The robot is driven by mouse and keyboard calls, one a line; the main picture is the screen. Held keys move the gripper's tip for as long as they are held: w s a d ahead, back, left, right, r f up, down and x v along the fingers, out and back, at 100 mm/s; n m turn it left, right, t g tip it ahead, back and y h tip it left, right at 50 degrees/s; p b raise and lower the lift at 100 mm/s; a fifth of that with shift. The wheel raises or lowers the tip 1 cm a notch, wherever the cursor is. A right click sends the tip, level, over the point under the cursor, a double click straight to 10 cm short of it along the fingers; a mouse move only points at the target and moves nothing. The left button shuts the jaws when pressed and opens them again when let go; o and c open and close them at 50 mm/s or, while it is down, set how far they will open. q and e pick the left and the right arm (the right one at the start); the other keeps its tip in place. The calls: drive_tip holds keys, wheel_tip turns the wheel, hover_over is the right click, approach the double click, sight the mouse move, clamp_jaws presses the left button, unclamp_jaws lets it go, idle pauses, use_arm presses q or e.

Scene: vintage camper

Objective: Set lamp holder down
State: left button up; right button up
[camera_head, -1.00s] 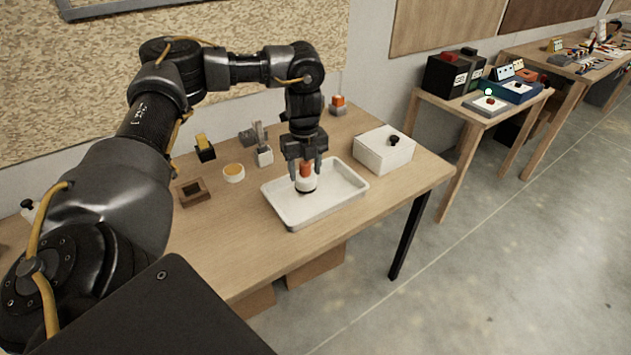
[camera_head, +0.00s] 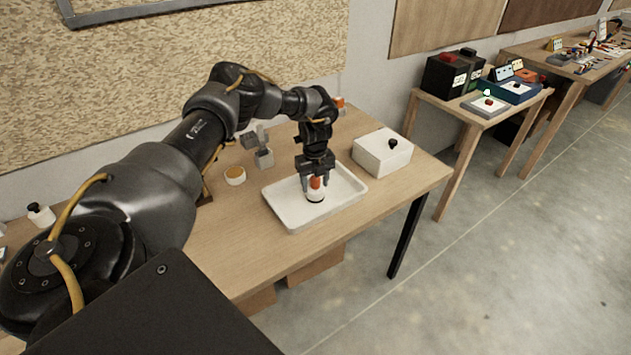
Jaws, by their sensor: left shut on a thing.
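The lamp holder (camera_head: 314,194) is a small white cylinder with an orange-red top and a dark band at its base. My left gripper (camera_head: 316,182) points down and is shut on it, with the fingers around the orange top. The lamp holder is over the white tray (camera_head: 287,216), inside its rim as seen from here. I cannot tell whether its base touches the tray floor. My right gripper is not in view.
A white box with a black knob (camera_head: 383,154) stands right of the tray. The wooden table's front (camera_head: 240,265) is clear. Another table (camera_head: 452,113) stands at right.

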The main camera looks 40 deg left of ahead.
use_arm(q)
drive_tip(key=shift+f, duration=0.1)
drive_tip(key=shift+f, duration=0.15)
drive_tip(key=o, duration=1.1)
drive_tip(key=shift+r, duration=0.2)
wheel_tip(320, 180, up, 12)
drive_tip(key=b, duration=0.2)
drive_tip(key=shift+b, duration=0.3)
